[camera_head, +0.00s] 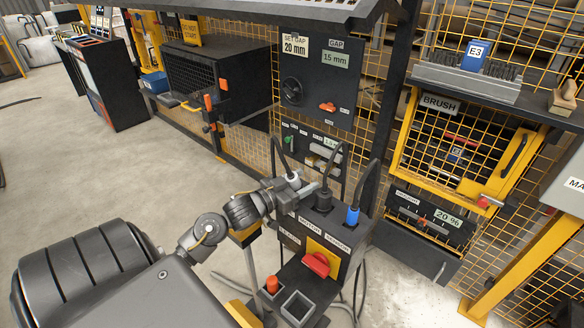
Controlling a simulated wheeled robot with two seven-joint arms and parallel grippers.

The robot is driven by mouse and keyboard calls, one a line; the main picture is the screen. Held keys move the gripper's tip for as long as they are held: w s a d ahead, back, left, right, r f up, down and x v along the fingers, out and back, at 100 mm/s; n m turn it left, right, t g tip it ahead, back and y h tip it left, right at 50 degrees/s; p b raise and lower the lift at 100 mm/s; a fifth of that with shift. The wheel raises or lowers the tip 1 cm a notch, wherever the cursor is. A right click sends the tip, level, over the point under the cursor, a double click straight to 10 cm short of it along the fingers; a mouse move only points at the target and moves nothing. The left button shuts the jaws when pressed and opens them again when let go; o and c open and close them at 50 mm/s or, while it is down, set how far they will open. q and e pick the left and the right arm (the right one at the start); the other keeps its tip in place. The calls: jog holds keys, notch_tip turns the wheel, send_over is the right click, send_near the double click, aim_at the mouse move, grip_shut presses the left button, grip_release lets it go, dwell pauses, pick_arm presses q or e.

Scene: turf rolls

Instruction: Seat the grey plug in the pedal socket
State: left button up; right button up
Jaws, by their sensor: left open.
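The grey plug (293,179), with a dark cable rising from it, is at the left end of the dark connector box (345,262). My left gripper (304,190) is open at this plug, with its fingers around or right beside it. The gripper hides the plug's lower end and the socket under it, so I cannot tell whether the plug is seated. A black plug (323,199) and a blue plug (352,215) stand upright in the box top to the right. Labels on the box front read MOTOR and SENSOR; the left one is hard to read. My right gripper is not in view.
A red switch (317,264) on a yellow plate is on the box front. Below are an orange part (272,284) and a square open holder (297,306). Cables hang around the box. A yellow mesh fence (270,100) stands behind; open floor (90,180) lies left.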

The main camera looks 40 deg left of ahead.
pick_arm(q)
jog(key=s+a, duration=0.2)
jog(key=s, duration=0.9)
jog(key=shift+s+b, duration=0.15)
jog(key=shift+b, duration=0.25)
jog(key=shift+r, duration=0.1)
